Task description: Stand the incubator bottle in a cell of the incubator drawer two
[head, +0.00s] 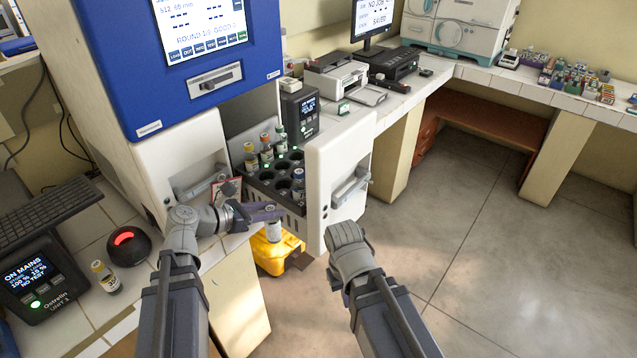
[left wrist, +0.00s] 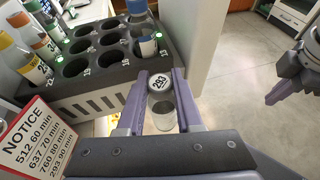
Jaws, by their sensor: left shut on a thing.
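My left gripper (head: 262,213) is shut on the incubator bottle (head: 273,231), which hangs upright just outside the open drawer's slotted side. In the left wrist view the bottle's pale cap (left wrist: 159,82) reads 293 between the purple fingers. The drawer (head: 262,188) is pulled out and holds a dark rack of round cells. Several bottles with orange, yellow and green caps stand in its far cells, and a blue-capped bottle (head: 298,181) stands in a near right cell. Several cells are empty. My right gripper (left wrist: 282,92) shows only partly, at the right of the left wrist view.
The white drawer front (head: 337,185) with its handle stands right of the rack. A notice card (left wrist: 43,140) lists numbers and minutes. Another bottle (head: 105,278) stands on the left counter beside a black dome (head: 128,245) with a red light. A yellow object (head: 275,255) is below.

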